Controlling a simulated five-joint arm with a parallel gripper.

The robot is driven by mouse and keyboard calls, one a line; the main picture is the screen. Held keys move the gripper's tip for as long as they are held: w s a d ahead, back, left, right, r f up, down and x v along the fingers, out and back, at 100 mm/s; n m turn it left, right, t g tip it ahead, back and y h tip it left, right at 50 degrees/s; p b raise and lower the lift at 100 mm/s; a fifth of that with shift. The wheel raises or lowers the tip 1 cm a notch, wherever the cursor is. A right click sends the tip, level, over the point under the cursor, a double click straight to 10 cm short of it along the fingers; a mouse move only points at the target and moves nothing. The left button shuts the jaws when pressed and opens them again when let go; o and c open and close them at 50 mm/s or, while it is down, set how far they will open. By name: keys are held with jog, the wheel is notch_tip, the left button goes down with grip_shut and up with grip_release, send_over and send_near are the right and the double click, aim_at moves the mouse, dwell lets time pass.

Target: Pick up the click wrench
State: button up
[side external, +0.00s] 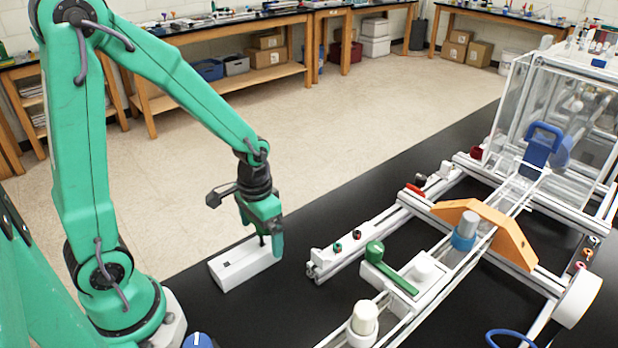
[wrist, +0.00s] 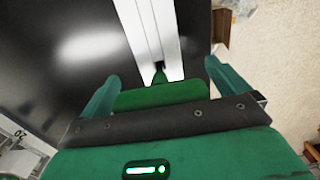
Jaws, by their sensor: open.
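No tool is clearly recognisable as the click wrench. A white block-like holder (side external: 245,265) lies on the black table below my gripper (side external: 262,236), and a thin dark piece shows between the fingers, just above the holder. In the wrist view my gripper (wrist: 160,75) is open, its two green fingers apart, with the white holder (wrist: 145,25) ahead. A green piece (wrist: 160,96) with a narrow tip lies between the fingers; I cannot tell whether it is the wrench or part of my gripper. Contact with the fingers cannot be made out.
The extrusion frame (side external: 420,190) stands right of the holder. It bears a green lever (side external: 390,276), an orange bracket (side external: 520,245) and a clear box (side external: 570,110). A blue knob (side external: 198,340) is near the front edge. Black table lies bare between holder and frame.

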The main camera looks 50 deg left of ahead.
jog(key=shift+c, duration=0.4)
jog(key=c, duration=0.9)
jog(key=shift+c, duration=0.2)
jog(key=shift+r, duration=0.2)
jog(key=shift+r, duration=0.85)
jog(key=shift+s+d+r, duration=0.1)
jog(key=shift+d+r, duration=0.1)
jog(key=shift+r, duration=0.45)
jog(key=shift+s+d+r, duration=0.1)
jog(key=shift+d+r, duration=0.05)
jog(key=shift+r, duration=0.45)
jog(key=s+d+r, duration=0.5)
jog(key=d+r, duration=0.1)
jog(key=d, duration=0.3)
jog(key=shift+d+r, duration=0.25)
jog(key=shift+d, duration=0.05)
